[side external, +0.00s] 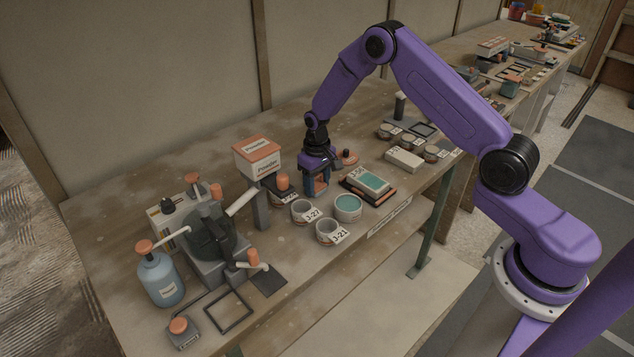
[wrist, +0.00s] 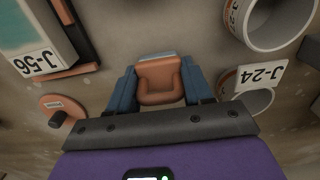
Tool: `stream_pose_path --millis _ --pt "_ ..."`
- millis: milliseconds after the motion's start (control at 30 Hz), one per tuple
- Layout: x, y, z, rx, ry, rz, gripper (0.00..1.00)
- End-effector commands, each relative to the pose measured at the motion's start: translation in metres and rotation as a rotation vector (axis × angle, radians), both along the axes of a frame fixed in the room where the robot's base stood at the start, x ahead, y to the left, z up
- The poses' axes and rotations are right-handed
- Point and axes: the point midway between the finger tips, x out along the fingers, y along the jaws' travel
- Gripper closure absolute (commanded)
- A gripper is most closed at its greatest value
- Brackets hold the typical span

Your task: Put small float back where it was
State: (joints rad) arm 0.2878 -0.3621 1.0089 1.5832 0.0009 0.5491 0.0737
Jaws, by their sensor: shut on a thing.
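My gripper (side external: 316,188) is over the middle of the bench, pointing down. In the wrist view its two blue fingers (wrist: 163,85) are shut on an orange-brown piece with a pale grey edge, which I take to be the small float (wrist: 160,78). In the side view only a strip of orange shows between the fingers, so most of the float is hidden there. I cannot tell whether its underside touches the bench.
A teal-topped block on a dark tray (side external: 367,184), labelled J-56 in the wrist view, lies right. Labelled cups (side external: 303,211) (side external: 330,232) and a teal-filled bowl (side external: 348,207) stand in front. An orange disc with a knob (wrist: 63,108) is close by. A Powder box (side external: 257,156) stands left.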

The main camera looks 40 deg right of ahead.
Motion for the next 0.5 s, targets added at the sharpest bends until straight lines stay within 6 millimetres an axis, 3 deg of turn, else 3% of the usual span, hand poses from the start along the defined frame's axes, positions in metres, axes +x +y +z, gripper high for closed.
stream_pose_path --millis 100,133,200,500 --pt "-0.0001 0.0 -0.0031 0.0 0.001 0.0 0.78" --pt "0.0 0.0 -0.003 0.0 0.0 0.0 0.43" --pt "0.0 0.0 -0.0028 0.0 0.0 0.0 0.24" --pt "0.0 0.0 -0.0019 0.0 0.0 0.0 0.24"
